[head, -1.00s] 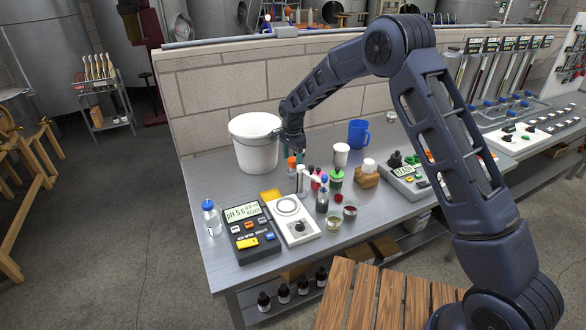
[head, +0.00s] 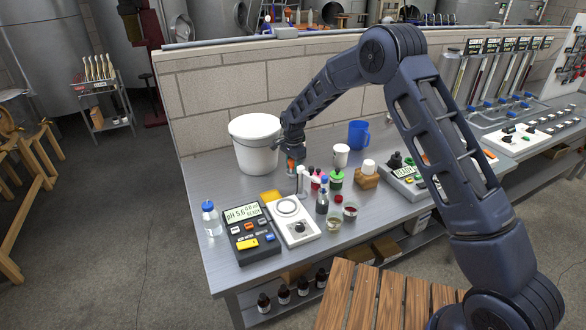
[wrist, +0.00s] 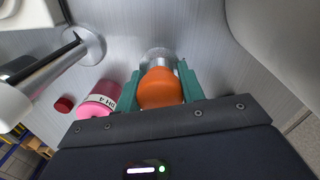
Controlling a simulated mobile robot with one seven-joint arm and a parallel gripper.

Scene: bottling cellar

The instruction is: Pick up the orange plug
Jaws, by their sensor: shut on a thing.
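The orange plug (wrist: 160,90) sits between the two teal fingers in the wrist view, on top of a pale, shiny round piece behind it. In the head view the orange plug (head: 291,167) shows just under my gripper (head: 291,158), to the right of the white bucket. My gripper (wrist: 160,95) is shut on the orange plug. I cannot tell whether the plug has left the bench or what lies beneath it.
The white bucket (head: 254,145) stands close on the left. A pink bottle (wrist: 100,100) and a probe stand arm (wrist: 50,75) are close by. A pH meter (head: 248,232), a stirrer (head: 295,222) and a blue mug (head: 358,135) stand on the bench.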

